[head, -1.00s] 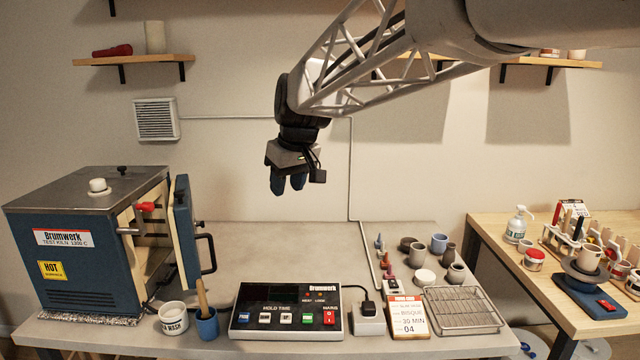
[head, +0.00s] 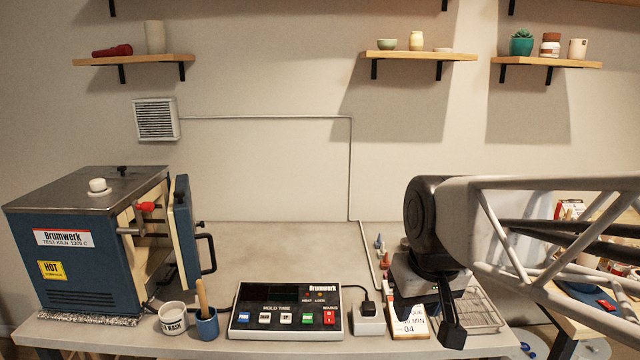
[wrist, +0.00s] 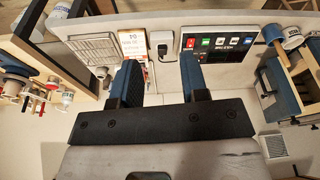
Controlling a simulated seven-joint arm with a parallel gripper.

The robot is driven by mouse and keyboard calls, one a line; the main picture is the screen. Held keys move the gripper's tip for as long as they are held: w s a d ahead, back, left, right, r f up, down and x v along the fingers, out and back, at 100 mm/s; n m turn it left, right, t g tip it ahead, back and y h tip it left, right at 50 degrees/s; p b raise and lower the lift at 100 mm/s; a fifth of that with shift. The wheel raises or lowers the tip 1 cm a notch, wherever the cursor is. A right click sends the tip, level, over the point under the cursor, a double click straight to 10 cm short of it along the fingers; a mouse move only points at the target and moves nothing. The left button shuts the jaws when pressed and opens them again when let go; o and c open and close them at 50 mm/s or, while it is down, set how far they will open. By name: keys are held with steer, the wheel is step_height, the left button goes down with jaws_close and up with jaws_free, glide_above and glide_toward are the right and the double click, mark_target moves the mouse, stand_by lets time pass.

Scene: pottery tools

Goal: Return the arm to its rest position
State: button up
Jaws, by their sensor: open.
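My arm reaches in from the right in the head view, with my gripper (head: 430,290) low over the right part of the grey worktop. In the wrist view the two blue fingers of my gripper (wrist: 160,64) stand apart with nothing between them. In the head view the arm hides most of the small pots and part of the white firing card (head: 410,325) and wire rack (head: 482,312). I cannot tell how high the fingers are above the worktop.
The blue kiln (head: 75,255) stands at the left with its door (head: 186,240) ajar. A control box (head: 286,312), a glaze cup (head: 173,317) and a blue cup (head: 206,325) line the front. The worktop's middle (head: 290,245) is clear. A wooden table (head: 568,325) stands at right.

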steer(key=s+d+f+m, duration=0.2)
steer(key=s+f, duration=0.3)
steer(key=s, duration=0.3)
steer(key=shift+s+d+f, duration=0.35)
steer(key=shift+d, duration=0.55)
steer(key=shift+h, duration=0.3)
stand_by(0.9)
